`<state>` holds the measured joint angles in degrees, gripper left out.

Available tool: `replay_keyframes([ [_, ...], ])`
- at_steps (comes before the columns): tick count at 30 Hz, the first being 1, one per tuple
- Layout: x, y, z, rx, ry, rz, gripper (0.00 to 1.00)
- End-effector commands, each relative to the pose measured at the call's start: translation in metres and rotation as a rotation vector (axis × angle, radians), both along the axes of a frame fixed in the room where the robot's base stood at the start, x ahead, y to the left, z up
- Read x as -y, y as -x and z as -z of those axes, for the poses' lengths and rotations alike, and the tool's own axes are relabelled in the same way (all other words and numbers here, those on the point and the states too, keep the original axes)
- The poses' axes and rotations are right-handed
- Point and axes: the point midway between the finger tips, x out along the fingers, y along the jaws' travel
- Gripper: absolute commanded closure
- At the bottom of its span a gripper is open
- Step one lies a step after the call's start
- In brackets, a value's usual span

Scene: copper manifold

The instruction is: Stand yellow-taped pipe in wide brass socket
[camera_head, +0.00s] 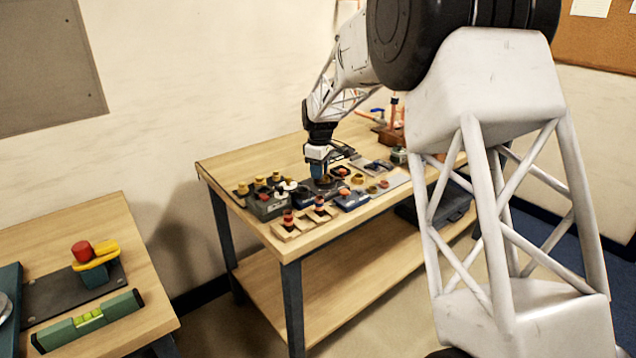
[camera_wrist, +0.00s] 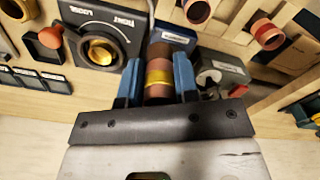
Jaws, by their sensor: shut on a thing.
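The yellow-taped pipe (camera_wrist: 158,76) is copper-brown with a yellow band and sits between the two blue fingers of my gripper (camera_wrist: 157,80) in the wrist view. My gripper is shut on it. In the head view my gripper (camera_head: 319,176) is low over the far table, and the pipe cannot be made out there. The opening looks empty. I cannot tell how high the pipe's lower end is.
Wooden holders carry other banded copper pipes (camera_wrist: 267,35) at the right of the wrist view. A grey block (camera_wrist: 220,72) stands close to the right finger. In the head view, banded pipes (camera_head: 288,217) stand near the table's front edge. A green level (camera_head: 88,320) lies on the left table.

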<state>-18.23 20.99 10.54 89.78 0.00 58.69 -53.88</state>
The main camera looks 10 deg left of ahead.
Motion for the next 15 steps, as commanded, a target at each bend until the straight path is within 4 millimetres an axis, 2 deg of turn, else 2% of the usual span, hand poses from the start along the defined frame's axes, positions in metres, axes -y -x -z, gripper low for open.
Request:
replay_keyframes([
  [6, 0.001, -0.043, -0.004, 0.000, 0.000, 0.000, 0.94],
  [15, 0.004, -0.091, -0.007, 0.000, 0.000, 0.001, 0.94],
])
